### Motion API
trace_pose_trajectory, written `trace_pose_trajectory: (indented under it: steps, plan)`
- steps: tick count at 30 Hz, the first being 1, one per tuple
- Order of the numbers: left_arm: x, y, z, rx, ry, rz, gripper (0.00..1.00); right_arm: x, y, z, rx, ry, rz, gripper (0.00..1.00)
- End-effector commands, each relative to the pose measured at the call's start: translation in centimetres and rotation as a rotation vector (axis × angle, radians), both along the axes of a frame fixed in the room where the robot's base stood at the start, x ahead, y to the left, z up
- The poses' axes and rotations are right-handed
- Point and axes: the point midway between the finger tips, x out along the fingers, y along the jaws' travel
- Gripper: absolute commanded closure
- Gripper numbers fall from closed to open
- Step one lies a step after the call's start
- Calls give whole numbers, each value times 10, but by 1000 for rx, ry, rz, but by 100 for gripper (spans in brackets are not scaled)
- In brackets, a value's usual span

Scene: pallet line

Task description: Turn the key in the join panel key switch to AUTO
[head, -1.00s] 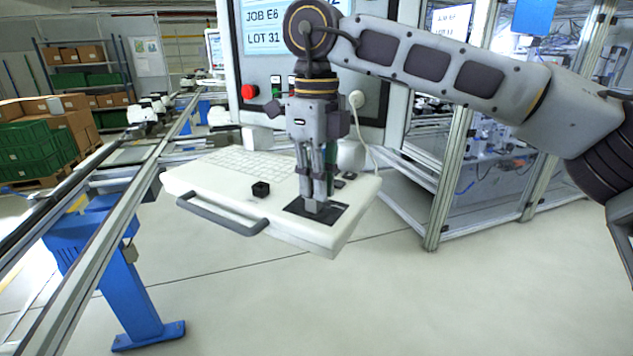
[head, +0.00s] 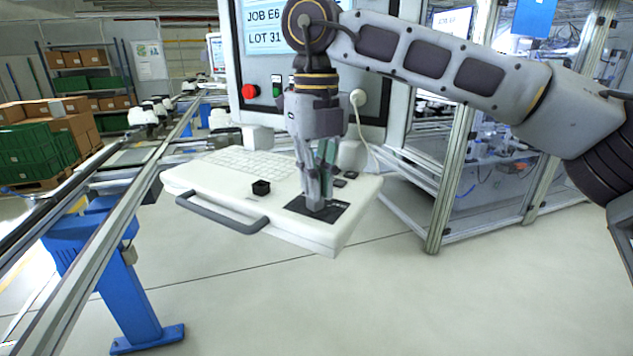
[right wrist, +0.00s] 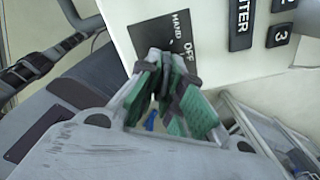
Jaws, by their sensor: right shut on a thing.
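The join panel (head: 222,182) is a white sloped console with a keyboard and a grey front handle. Its key switch has a dark plate (head: 337,213) at the front right corner. In the right wrist view the plate (right wrist: 152,34) shows the words HAND and OFF; AUTO is not visible. My right gripper (head: 319,204) points down at the plate, its fingertips together at its middle. It is shut on the key, which the fingers hide. In the right wrist view the gripper (right wrist: 165,62) shows green finger pads over the plate's edge. My left gripper is not in view.
A black knob (head: 261,188) stands on the panel left of the gripper. A screen cabinet with a red button (head: 250,91) rises behind. A conveyor rail on a blue leg (head: 130,300) runs along the left. A fenced cell stands right; the front floor is clear.

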Motion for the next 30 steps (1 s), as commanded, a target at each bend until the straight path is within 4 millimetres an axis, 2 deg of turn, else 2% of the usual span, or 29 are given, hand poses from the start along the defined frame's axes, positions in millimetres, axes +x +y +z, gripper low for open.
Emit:
trace_pose_trajectory:
  steps: [11, 12, 18, 24, 30]
  plan:
    - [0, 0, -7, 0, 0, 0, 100, 0, 0, -1, -2, -1, -211, 100]
    - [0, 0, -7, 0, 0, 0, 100, 0, 0, -1, -2, -1, -226, 90]
    - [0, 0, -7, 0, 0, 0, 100, -1, 1, 0, -1, 0, -220, 67]
    - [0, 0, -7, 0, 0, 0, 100, -1, 1, 0, -1, 0, -219, 67]
    - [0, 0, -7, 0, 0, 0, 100, -1, 1, 0, -1, 0, -218, 45]
